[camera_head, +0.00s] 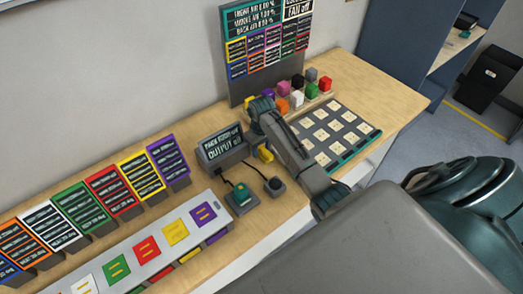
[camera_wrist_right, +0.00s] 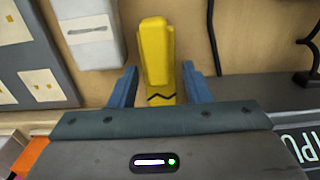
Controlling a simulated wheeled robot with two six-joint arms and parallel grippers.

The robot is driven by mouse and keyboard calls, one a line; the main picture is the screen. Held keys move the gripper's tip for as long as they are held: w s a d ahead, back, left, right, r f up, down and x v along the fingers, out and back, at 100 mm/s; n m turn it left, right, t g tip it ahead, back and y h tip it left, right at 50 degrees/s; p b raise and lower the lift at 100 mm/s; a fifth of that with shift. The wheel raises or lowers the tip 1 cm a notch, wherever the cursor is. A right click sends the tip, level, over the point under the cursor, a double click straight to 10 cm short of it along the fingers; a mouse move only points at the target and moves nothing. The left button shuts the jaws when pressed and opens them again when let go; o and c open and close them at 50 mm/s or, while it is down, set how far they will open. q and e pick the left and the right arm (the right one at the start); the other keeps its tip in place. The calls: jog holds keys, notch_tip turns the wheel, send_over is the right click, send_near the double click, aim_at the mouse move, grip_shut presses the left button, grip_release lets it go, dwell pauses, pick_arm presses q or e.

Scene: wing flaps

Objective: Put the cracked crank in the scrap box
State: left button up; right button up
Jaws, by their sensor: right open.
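The cracked crank is a yellow bar with a dark zigzag line across it in the right wrist view (camera_wrist_right: 158,60). A small part of yellow shows below my right arm in the head view (camera_head: 265,154). My right gripper (camera_wrist_right: 160,88) is open, with its blue fingers apart on either side of the crank's near end. Gaps show between the crank and the fingers, and I cannot tell any contact. In the head view my right gripper (camera_head: 259,140) is mostly hidden behind its own arm. I cannot make out a scrap box. My left gripper is not in view.
An output display (camera_head: 222,147) stands left of the gripper, with a green-topped button box (camera_head: 241,198) and a dark knob (camera_head: 275,186) in front. A grid tray of cream tiles (camera_head: 352,142) lies to the right. Coloured cubes (camera_head: 297,98) sit behind. A pale slotted block (camera_wrist_right: 88,30) is beside the crank.

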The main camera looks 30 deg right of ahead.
jog(key=c, duration=0.8)
